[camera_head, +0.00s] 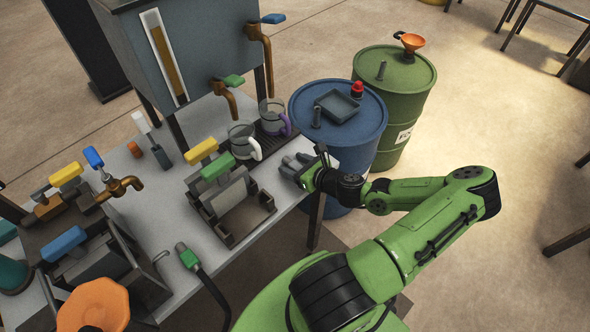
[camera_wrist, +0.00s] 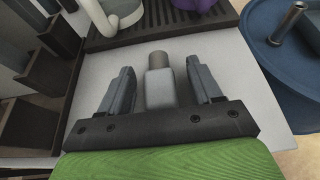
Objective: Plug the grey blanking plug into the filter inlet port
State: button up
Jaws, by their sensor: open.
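The grey blanking plug (camera_wrist: 160,88) lies on the pale table top in the wrist view, with a thick body and a narrower round end pointing away from me. My gripper (camera_wrist: 161,70) is open, with one finger on each side of the plug and a gap on both sides. In the head view my gripper (camera_head: 291,166) is low over the table's right edge. The plug is hard to separate from the grey fingers there. I cannot tell which opening is the filter inlet port; a slotted frame with upright plates (camera_head: 232,200) stands left of my gripper.
A dark drip grate (camera_wrist: 172,22) with jugs (camera_head: 243,140) is just beyond my gripper. The dark frame (camera_wrist: 40,105) stands close on the left. A blue drum (camera_head: 340,112) and green drum (camera_head: 405,95) stand off the table's right edge.

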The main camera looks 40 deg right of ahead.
aim_at(295, 164)
jog(key=shift+r, duration=0.1)
jog(key=shift+c, duration=0.2)
jog(key=c, duration=1.1)
jog(key=shift+o, duration=0.2)
notch_tip(295, 164, up, 10)
jog(key=p, duration=0.4)
jog(key=shift+p, duration=0.4)
